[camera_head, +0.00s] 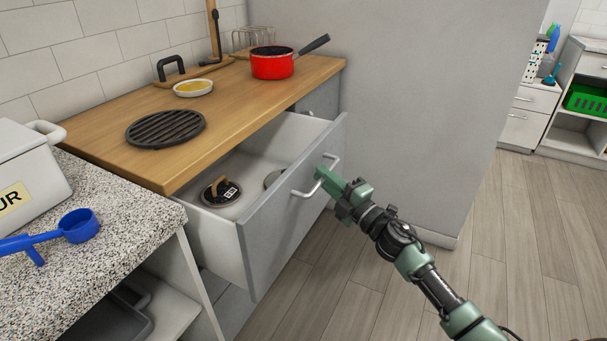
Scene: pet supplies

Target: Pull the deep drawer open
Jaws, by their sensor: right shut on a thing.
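The deep drawer (262,232) under the wooden counter stands pulled out, with its inside showing. Its bar handle (301,192) is on the grey front. My right gripper (325,177) is shut on this handle, near its upper right end; the fingers partly hide the handle. A dark round lid with a wooden knob (220,190) lies inside the drawer, and another metallic item (272,178) is partly hidden behind the drawer front. My left gripper does not show.
The wooden counter (100,145) carries a black grate (166,128), a small dish (193,88) and a red pan (272,66). A speckled counter (110,225) with a blue scoop (78,226) stands at left. A grey wall panel (420,100) rises beyond the drawer. Floor (370,290) before the drawer is clear.

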